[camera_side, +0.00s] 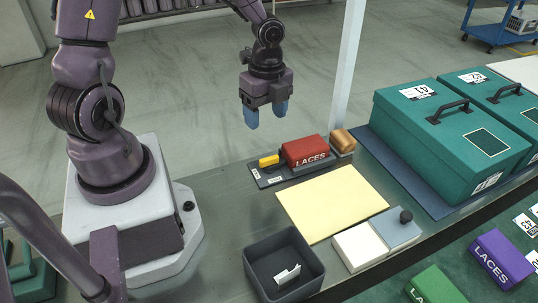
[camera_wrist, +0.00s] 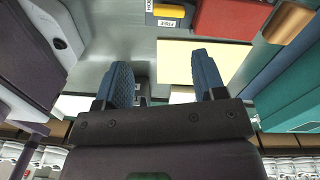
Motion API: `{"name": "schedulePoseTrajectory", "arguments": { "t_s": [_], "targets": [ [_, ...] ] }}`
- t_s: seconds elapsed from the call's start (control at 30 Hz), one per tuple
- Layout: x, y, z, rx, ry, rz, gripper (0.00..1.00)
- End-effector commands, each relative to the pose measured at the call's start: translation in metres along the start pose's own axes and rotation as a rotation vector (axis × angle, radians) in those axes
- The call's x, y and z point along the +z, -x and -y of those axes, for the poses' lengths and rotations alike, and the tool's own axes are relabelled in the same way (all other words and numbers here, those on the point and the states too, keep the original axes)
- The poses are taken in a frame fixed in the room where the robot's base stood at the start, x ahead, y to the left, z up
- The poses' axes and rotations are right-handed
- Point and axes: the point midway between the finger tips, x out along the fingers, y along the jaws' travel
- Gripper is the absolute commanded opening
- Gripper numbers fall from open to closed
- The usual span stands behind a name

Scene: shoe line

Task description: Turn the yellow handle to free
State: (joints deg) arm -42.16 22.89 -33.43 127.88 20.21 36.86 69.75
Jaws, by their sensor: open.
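The yellow handle (camera_side: 268,161) sits on a dark plate (camera_side: 264,183) at the back edge of the bench, left of the red LACES box. Small white labels are on the plate. In the wrist view the handle (camera_wrist: 169,11) lies crosswise at the top edge, with one label at its left end and another just below it; their words are too small to read surely. My gripper (camera_side: 265,114) has blue fingers pointing down, apart and empty. It hangs in the air above the handle, not touching it. It also shows in the wrist view (camera_wrist: 163,75).
The red LACES box (camera_side: 305,151) stands close to the handle, with a tan block (camera_side: 342,140) to its right. A pale yellow sheet (camera_side: 332,202) lies in front. A dark open bin (camera_side: 259,253) stands at the front left. A pale post (camera_side: 347,75) rises behind the bench; green boxes (camera_side: 440,155) stand right.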

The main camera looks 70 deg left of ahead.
Motion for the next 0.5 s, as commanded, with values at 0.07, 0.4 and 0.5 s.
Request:
{"name": "schedulePoseTrajectory", "arguments": {
  "t_s": [0.07, 0.4, 0.5],
  "targets": [
    [-0.001, 0.003, 0.007, -0.03, -0.121, 0.006, 0.64],
    [-0.001, -0.015, 0.009, -0.037, -0.254, 0.008, 0.64],
    [-0.002, -0.034, 0.009, -0.036, -0.253, 0.007, 0.64]
  ]
}}
